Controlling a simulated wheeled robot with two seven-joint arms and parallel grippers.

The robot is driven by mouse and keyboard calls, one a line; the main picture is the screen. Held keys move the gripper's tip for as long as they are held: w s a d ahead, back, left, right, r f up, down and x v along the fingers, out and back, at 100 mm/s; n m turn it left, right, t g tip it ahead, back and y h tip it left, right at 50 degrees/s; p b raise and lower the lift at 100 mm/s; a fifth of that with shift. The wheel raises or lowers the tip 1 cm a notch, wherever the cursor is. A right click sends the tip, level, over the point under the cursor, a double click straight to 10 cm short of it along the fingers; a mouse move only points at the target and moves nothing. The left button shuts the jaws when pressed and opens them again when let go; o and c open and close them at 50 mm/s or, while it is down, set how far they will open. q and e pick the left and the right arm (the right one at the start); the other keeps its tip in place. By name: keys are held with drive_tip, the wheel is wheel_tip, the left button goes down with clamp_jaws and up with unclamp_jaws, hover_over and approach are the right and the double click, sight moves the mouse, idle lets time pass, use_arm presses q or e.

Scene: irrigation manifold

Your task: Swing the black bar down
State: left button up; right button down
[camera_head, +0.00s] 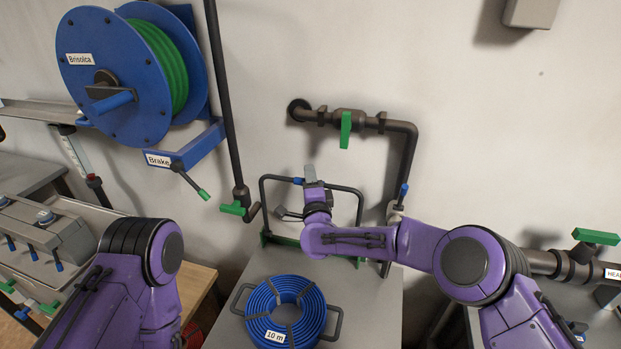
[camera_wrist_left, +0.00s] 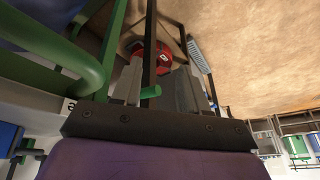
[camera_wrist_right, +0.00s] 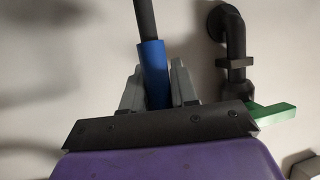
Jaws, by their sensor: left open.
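The black bar (camera_head: 345,188) is a U-shaped frame with a blue grip (camera_head: 297,181). It stands upright at the back of the grey bench top, behind a blue hose coil (camera_head: 257,299). My right gripper (camera_head: 298,194) is at the blue grip, with one finger above the bar and one below. The right wrist view shows the blue grip (camera_wrist_right: 153,68) between the two fingers, which stand apart. My left gripper (camera_wrist_left: 156,92) is open, with a green piece and a dark rod showing between its fingers. In the head view its fingers are hidden.
A blue hose reel (camera_head: 115,75) with a brake lever hangs at the upper left. A wall pipe with a green valve handle (camera_head: 345,130) runs behind the bar. A blue-handled manifold (camera_head: 50,232) stands at the left. The coil lies on the bench top (camera_head: 375,300).

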drive_tip(key=shift+s+a, duration=0.15)
drive_tip(key=shift+s, duration=0.45)
drive_tip(key=s+a+f+b, duration=0.2)
drive_tip(key=s+f+b, duration=0.1)
drive_tip(key=s, duration=0.8)
drive_tip(key=shift+s+a+f, duration=0.2)
drive_tip(key=shift+s+a, duration=0.1)
drive_tip(key=c, duration=1.1)
unclamp_jaws()
drive_tip(key=shift+o, duration=0.7)
drive_tip(key=shift+s+r, duration=0.25)
drive_tip(key=shift+s, duration=0.3)
drive_tip(key=shift+w+f, duration=0.15)
